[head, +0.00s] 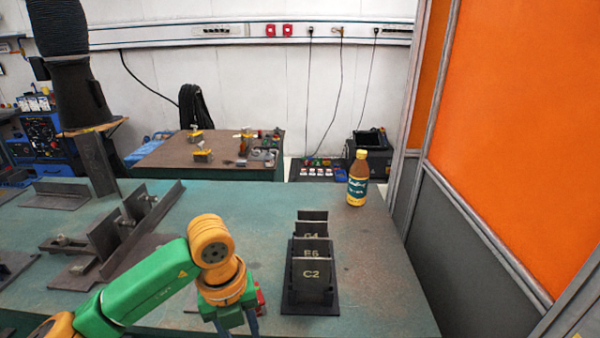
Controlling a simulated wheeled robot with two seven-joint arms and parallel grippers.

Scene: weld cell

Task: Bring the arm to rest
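My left arm (150,287), green with yellow joints, comes in from the lower left over the green table. Its gripper (237,328) points down at the bottom edge of the picture, left of the rack of plates. Two blue fingers show apart at their bases, but their tips are cut off by the picture edge. I cannot tell whether anything is between them. My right arm and gripper are not in view.
A dark rack (310,307) holds upright plates, the front one marked C2 (311,276). A bottle (357,180) stands at the back right. Steel angles and clamps (105,238) lie at left. A small red item (261,298) is beside the gripper. The table's right part (385,275) is clear.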

